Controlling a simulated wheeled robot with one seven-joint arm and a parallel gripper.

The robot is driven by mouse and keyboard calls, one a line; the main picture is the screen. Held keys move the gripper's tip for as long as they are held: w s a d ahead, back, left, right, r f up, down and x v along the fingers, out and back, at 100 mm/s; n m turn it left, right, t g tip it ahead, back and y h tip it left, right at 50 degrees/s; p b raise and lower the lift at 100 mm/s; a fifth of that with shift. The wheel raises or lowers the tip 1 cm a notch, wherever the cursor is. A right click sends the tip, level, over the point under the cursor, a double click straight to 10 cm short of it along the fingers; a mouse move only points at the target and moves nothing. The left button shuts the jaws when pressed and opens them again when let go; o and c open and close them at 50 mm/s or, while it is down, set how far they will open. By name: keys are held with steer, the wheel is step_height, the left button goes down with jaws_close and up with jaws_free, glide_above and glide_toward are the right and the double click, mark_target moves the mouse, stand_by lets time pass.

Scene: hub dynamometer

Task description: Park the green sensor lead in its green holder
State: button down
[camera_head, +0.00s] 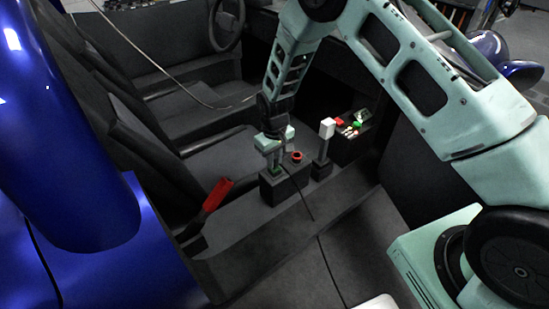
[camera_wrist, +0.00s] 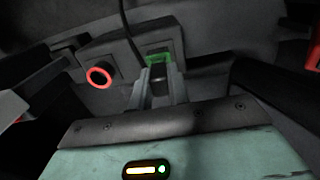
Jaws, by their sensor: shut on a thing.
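My gripper (camera_head: 274,158) points down over the left part of a dark box on the car's centre console. In the wrist view my gripper (camera_wrist: 159,84) is shut on the dark plug end of the sensor lead (camera_wrist: 158,73). The green holder (camera_wrist: 159,58) is a green-edged square on the box, right at the fingertips. A bit of its green (camera_head: 275,171) shows below the fingers in the head view. The plug lines up with the holder, but I cannot tell how deep it sits. The fingers hide much of the plug, and I see no green on it.
A red-ringed round socket (camera_head: 297,157) sits beside the green holder; it also shows in the wrist view (camera_wrist: 98,76). A white-topped lever (camera_head: 326,130) and a panel of coloured buttons (camera_head: 354,125) stand to the right. A red handbrake lever (camera_head: 216,195) is at left. A thin dark cable (camera_head: 327,262) runs down the console side.

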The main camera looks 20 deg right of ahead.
steer(key=shift+r+p, duration=0.55)
steer(key=shift+r, duration=0.15)
steer(key=shift+r+p, duration=1.6)
steer(key=shift+r, duration=0.45)
